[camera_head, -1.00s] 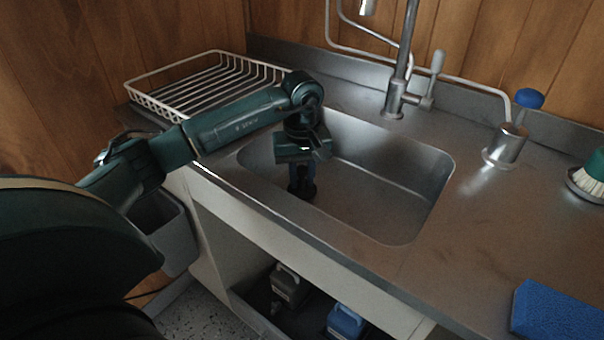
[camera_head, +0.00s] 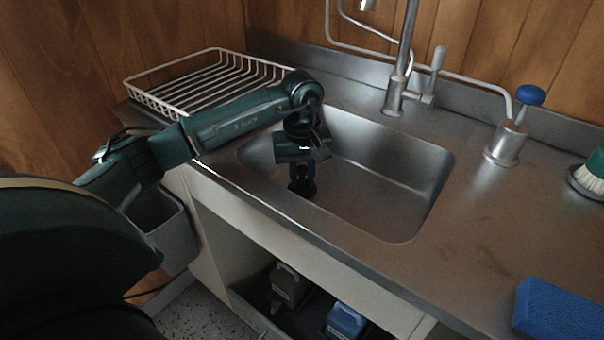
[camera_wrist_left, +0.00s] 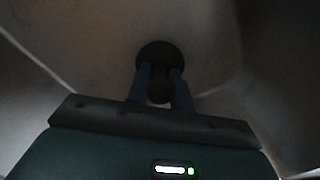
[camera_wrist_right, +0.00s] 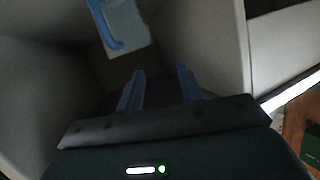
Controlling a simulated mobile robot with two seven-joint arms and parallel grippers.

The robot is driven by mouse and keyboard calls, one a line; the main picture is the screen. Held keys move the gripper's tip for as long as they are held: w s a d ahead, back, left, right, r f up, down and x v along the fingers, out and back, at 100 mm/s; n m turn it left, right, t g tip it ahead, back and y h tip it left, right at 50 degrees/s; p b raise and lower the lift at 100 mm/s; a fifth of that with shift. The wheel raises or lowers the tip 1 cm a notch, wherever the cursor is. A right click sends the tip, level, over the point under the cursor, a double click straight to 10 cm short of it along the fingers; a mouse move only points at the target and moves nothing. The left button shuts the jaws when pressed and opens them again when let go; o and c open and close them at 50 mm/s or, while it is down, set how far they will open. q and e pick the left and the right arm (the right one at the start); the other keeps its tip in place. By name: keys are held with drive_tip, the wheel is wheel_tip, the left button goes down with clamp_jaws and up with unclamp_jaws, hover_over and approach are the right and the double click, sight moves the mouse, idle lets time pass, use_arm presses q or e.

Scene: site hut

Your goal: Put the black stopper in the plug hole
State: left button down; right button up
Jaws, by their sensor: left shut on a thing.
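My left gripper (camera_head: 302,184) reaches down into the left part of the steel sink basin (camera_head: 385,195). It is shut on the black stopper, which is dark and hard to make out in the head view. In the left wrist view the stopper (camera_wrist_left: 160,54) is a dark round disc with its knob between the two blue fingers (camera_wrist_left: 160,88). The plug hole cannot be made out; the stopper and gripper may cover it. My right gripper (camera_wrist_right: 160,76) shows only in its wrist view, with its fingers apart and nothing between them.
A wire rack (camera_head: 205,85) stands left of the sink. The tap (camera_head: 398,90) is behind it. A blue-topped dispenser (camera_head: 508,143), a brush (camera_head: 594,175) and a blue sponge (camera_head: 555,310) are on the right. Containers (camera_head: 345,321) stand below the sink.

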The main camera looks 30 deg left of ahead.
use_arm(q)
drive_tip(key=shift+f, duration=0.15)
drive_tip(key=c, duration=1.1)
unclamp_jaws()
drive_tip(key=shift+c, duration=0.2)
